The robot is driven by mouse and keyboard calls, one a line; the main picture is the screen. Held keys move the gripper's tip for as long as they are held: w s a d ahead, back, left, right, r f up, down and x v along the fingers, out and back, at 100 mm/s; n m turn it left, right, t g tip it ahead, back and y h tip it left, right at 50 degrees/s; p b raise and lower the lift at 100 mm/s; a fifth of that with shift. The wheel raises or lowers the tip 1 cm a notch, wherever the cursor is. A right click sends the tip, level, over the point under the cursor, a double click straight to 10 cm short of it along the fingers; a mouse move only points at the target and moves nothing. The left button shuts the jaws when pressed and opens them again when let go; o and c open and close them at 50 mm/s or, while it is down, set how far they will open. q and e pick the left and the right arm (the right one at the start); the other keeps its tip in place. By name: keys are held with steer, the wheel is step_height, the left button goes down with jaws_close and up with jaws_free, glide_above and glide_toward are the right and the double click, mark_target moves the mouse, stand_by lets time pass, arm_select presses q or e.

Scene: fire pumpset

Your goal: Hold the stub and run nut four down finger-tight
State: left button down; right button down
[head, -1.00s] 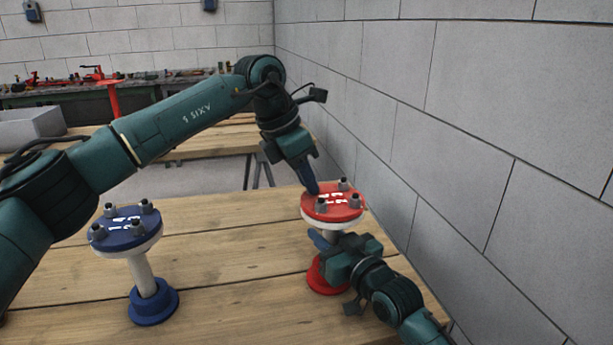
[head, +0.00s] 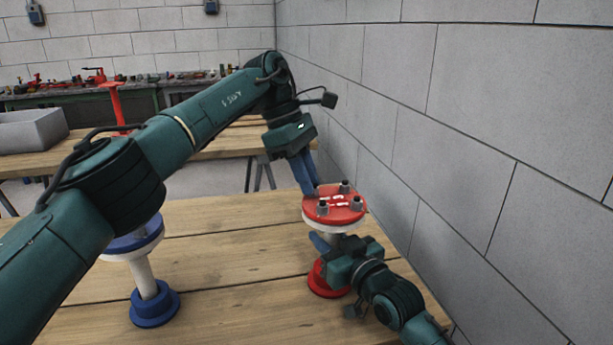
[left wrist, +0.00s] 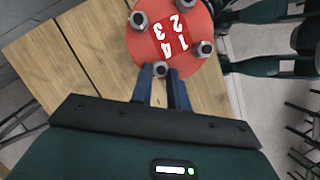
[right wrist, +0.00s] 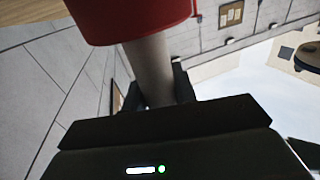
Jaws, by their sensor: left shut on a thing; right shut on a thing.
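The red stub has a round red flange (head: 335,205) on a white pipe (right wrist: 151,70) and a red base (head: 322,281). Its flange face carries the numbers 1 to 4, with a nut by each, in the left wrist view (left wrist: 172,35). My left gripper (head: 314,189) reaches down to the flange's far left edge. It is shut on nut four (left wrist: 160,69), beside the printed 4. My right gripper (right wrist: 157,90) is shut around the white pipe below the flange. In the head view my right gripper (head: 322,243) partly hides the pipe.
A blue-flanged stub (head: 147,277) stands at left on the wooden table (head: 230,250); my left arm hides most of its top. A block wall (head: 480,140) rises close at right. The table between the stubs is clear. A grey bin (head: 30,130) sits on a bench behind.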

arm_select(q)
steer(key=shift+m, duration=0.4)
steer(key=c, duration=1.3)
jaws_free()
steer(key=shift+c, duration=0.2)
